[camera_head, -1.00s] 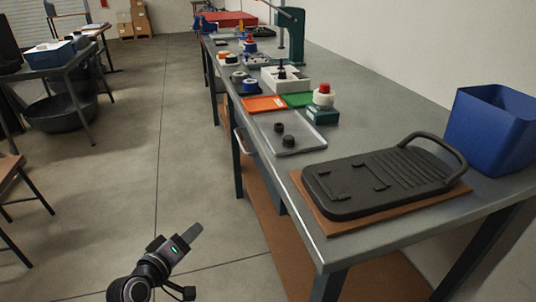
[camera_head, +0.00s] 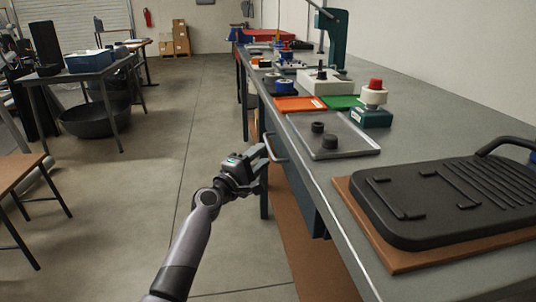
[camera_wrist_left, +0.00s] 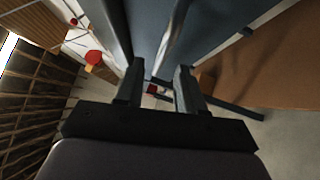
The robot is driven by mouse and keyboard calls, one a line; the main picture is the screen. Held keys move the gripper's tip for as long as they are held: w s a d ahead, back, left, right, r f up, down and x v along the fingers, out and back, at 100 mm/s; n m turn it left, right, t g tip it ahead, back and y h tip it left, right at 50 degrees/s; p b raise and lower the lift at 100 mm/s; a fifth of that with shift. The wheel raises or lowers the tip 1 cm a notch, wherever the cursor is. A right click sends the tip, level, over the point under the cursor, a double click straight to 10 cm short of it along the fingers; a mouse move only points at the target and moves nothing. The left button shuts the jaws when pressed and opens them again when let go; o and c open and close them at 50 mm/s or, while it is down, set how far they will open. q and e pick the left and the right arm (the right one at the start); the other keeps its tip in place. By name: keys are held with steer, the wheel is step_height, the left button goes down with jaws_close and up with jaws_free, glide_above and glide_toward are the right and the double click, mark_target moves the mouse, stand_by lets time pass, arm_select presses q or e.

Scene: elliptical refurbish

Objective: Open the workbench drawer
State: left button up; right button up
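The grey workbench (camera_head: 340,183) runs along the right side. Its blue-grey drawer (camera_head: 297,192) sits under the tabletop edge and looks closed. A curved metal handle (camera_head: 271,148) is on the drawer front. My left gripper (camera_head: 262,157) is at the handle. In the left wrist view, the two fingers of my left gripper (camera_wrist_left: 159,88) are apart. The silver handle bar (camera_wrist_left: 174,38) runs toward the gap between them, in front of the drawer face (camera_wrist_left: 150,25). I cannot tell whether the fingers touch it. My right gripper is not in view.
On the bench are a black ribbed case on a brown board (camera_head: 390,258), a clear tray (camera_head: 357,144) with black knobs, and orange (camera_head: 300,104) and green mats. A brown lower shelf (camera_head: 300,240) lies below. Open floor (camera_head: 165,135) is to the left.

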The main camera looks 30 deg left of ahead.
arm_select(q)
steer(key=shift+w+d+r+b, duration=0.1)
steer(key=shift+w+d+b, duration=0.1)
steer(key=shift+w, duration=0.65)
steer(key=shift+w+d+r+b, duration=0.1)
steer(key=shift+w+b, duration=0.05)
steer(key=shift+w, duration=0.7)
jaws_close()
